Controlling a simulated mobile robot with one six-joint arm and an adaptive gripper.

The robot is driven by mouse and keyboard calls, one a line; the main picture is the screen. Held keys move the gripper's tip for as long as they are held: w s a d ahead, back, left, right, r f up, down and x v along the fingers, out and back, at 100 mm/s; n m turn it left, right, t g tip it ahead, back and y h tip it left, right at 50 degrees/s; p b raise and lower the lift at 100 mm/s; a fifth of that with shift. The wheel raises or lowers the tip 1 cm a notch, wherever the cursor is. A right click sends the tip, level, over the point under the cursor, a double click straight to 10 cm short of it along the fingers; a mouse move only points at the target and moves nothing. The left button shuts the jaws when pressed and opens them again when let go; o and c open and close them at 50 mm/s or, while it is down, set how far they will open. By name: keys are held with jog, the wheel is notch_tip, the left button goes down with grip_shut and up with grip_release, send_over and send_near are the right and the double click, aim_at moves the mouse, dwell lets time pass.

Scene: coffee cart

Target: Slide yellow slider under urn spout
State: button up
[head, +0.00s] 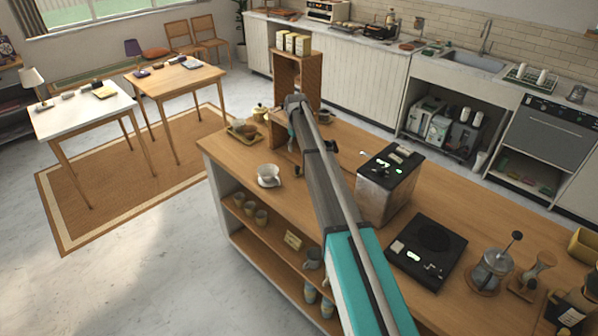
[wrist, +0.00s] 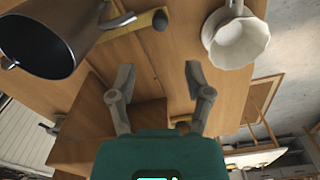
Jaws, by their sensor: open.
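In the wrist view a yellow bar (wrist: 138,27) with a dark round end, apparently the yellow slider, lies on the wooden counter near the top.
A white cup (head: 268,171) on a saucer stands near the counter's left edge; the cup also shows in the wrist view (wrist: 240,42). A wooden shelf unit (head: 296,75) stands behind my arm. A metal box machine (head: 375,202) and black scale-like plate (head: 428,250) are to the right.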

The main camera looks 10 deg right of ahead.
aim_at(298, 167)
jog(key=shift+f+b, duration=5.35)
jog(key=shift+f, duration=0.35)
jog(key=shift+c, duration=0.3)
grip_shut()
jog(key=shift+d, duration=0.35)
jog(key=shift+s+d, duration=0.15)
jog(key=shift+s, duration=0.35)
jog(key=s+d, duration=0.3)
jog(key=s, duration=0.1)
jog(key=s+d, duration=0.3)
jog(key=s, duration=0.2)
jog(key=s+d, duration=0.4)
jog(key=s, duration=0.1)
